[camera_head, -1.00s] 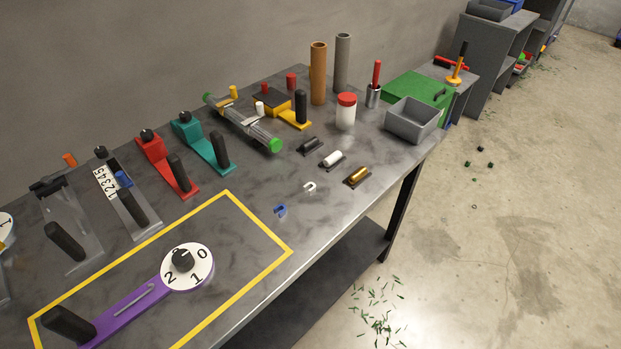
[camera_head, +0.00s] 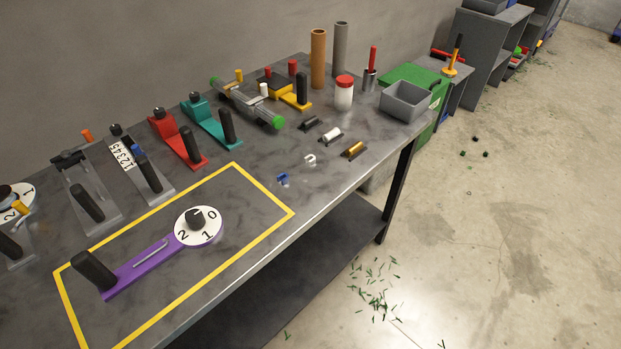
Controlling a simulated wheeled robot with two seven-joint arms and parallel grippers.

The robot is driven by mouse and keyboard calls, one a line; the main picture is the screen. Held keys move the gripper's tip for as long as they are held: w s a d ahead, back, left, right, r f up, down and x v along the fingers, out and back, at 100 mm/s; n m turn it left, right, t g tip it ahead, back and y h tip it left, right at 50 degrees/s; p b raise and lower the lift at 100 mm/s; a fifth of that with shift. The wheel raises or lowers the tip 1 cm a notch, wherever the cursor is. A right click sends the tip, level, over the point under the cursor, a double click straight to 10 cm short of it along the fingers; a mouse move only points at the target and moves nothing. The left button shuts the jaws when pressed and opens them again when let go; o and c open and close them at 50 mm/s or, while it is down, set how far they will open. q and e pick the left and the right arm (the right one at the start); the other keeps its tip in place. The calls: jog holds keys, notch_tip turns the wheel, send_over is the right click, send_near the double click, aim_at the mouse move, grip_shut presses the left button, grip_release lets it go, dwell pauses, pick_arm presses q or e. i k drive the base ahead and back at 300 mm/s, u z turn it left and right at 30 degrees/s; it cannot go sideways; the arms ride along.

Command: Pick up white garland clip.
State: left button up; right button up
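A small white U-shaped clip (camera_head: 310,159) lies on the grey metal table (camera_head: 262,165), towards its front edge and right of the yellow outlined area. A similar blue clip (camera_head: 283,179) lies just left of it and nearer. Neither of my grippers is in view, and nothing touches the white clip.
A purple tool with a numbered dial (camera_head: 150,262) lies inside the yellow outline. Black, white (camera_head: 331,135) and gold (camera_head: 354,149) spools sit behind the clips. Red (camera_head: 180,140) and teal (camera_head: 212,122) devices stand at the back. A grey bin (camera_head: 405,101) stands at the far right end.

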aim_at(312, 158)
jog(key=u, duration=0.05)
jog(key=k, duration=0.8)
jog(key=z, duration=0.75)
jog(key=i, duration=0.9)
jog(key=u, duration=0.7)
jog(key=i, duration=0.7)
jog(key=u, duration=0.75)
